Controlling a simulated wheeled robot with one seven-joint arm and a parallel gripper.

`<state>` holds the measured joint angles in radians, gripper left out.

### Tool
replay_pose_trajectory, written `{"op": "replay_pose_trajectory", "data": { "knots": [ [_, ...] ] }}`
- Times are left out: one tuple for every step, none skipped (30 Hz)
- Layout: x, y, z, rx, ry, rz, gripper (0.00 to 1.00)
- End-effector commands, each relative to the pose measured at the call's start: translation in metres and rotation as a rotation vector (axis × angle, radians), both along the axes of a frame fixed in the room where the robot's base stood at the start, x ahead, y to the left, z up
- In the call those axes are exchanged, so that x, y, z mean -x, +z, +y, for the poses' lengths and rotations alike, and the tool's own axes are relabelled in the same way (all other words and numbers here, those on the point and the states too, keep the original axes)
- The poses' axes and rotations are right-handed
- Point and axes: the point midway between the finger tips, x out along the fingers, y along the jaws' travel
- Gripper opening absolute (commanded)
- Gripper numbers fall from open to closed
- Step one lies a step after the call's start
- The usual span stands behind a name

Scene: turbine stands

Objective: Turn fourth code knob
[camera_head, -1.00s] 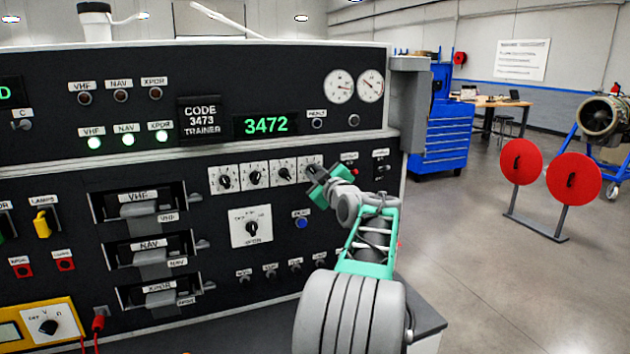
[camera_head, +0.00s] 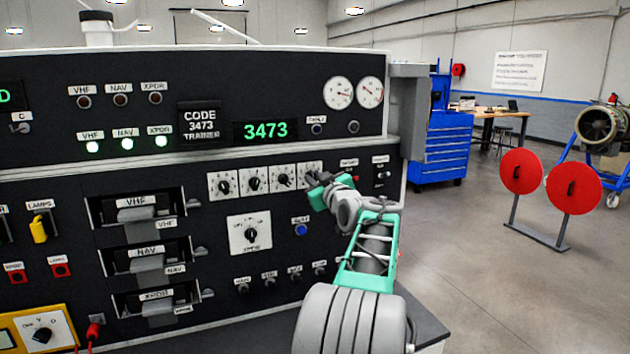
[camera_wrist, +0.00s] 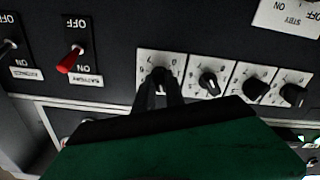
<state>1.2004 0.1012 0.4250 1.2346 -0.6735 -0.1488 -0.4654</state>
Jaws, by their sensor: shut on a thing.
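A row of code knobs on white plates runs across the black panel. The fourth code knob (camera_wrist: 161,78) is the leftmost in the wrist view, where the picture is upside down. My gripper (camera_head: 314,182) is at the right end of the row in the head view and mostly hides that knob. In the wrist view its dark fingers (camera_wrist: 160,92) are shut on the fourth knob. The other knobs, such as the third one (camera_head: 284,180), stand free beside it. The green display (camera_head: 265,131) reads 3473, and the trainer label (camera_head: 199,119) also reads 3473.
A red-tipped battery switch (camera_wrist: 70,60) is close to the gripper in the wrist view. A blue push button (camera_head: 301,229) and a mode dial (camera_head: 250,233) are below the knob row. Open floor (camera_head: 480,270) lies right of the panel.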

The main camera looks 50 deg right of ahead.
Motion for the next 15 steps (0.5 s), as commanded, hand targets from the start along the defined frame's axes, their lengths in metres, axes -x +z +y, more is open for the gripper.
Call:
{"op": "replay_pose_trajectory", "data": {
  "knots": [
    [0.0003, 0.0008, -0.0003, 0.001, -0.001, 0.0, 0.0],
    [0.0003, 0.0008, -0.0003, 0.001, -0.001, 0.0, 0.0],
    [0.0004, 0.0008, -0.0002, 0.002, -0.001, -0.001, 0.0],
    [0.0004, 0.0008, -0.0002, 0.002, -0.001, 0.0, 0.17],
    [0.0003, 0.0009, -0.0002, 0.002, -0.001, 0.0, 0.19],
    [0.0002, 0.0007, -0.0002, 0.002, -0.001, 0.0, 0.23],
    [0.0002, 0.0007, -0.0002, 0.002, -0.001, 0.0, 0.25],
    [0.0002, 0.0007, -0.0002, 0.002, -0.001, 0.0, 0.28],
    [0.0002, 0.0006, -0.0001, 0.002, -0.001, 0.0, 0.31],
    [0.0002, 0.0006, -0.0001, 0.002, -0.001, 0.0, 0.33],
    [0.0002, 0.0005, -0.0002, 0.002, -0.001, 0.0, 0.36],
    [0.0002, 0.0005, -0.0001, 0.002, -0.001, 0.0, 0.36],
    [0.0002, 0.0004, -0.0001, 0.002, -0.001, 0.001, 0.36],
    [0.0002, 0.0004, -0.0001, 0.002, -0.001, 0.001, 0.36],
    [0.0001, 0.0004, 0.0, 0.002, -0.001, 0.001, 0.36]
  ]
}}
